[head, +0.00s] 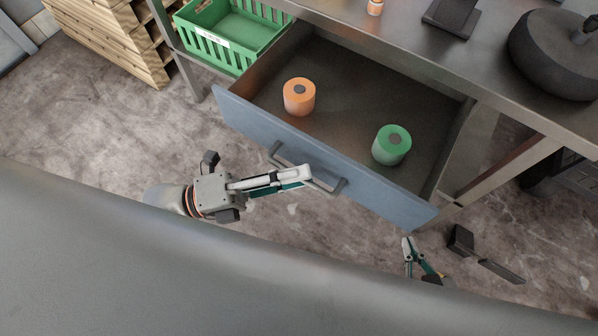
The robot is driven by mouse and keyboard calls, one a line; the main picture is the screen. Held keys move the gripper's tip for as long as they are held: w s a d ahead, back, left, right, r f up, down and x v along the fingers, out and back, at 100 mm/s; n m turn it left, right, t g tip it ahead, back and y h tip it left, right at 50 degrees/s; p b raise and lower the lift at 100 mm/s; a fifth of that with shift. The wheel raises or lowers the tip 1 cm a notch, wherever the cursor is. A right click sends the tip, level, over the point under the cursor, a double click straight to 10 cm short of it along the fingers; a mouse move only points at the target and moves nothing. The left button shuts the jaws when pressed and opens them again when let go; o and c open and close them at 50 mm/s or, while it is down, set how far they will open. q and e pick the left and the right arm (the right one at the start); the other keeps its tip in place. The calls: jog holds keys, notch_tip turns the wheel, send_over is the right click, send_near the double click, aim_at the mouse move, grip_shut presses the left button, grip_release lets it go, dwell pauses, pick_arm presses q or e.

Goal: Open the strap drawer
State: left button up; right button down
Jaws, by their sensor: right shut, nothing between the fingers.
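The drawer (330,170) under the metal table has a blue-grey front and stands pulled well out. Inside it, an orange roll (299,97) stands at the left and a green roll (392,145) at the right, apart from each other. The drawer's bar handle (338,187) is on the front. My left gripper (308,174) is at the middle of the handle, its fingers close together and covering part of the bar. My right gripper (408,244) is low at the right, below the drawer's right corner, shut and empty, partly hidden by my own body.
A green crate (212,45) stands left of the drawer, beside stacked wooden pallets (112,35). The metal tabletop (400,40) holds a small orange-and-white item, a dark stand (452,15) and a dark round object (560,55). A table leg (500,170) is right of the drawer.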

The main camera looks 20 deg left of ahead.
pick_arm(q)
jog(key=v, duration=1.1)
jog(key=shift+a, duration=0.15)
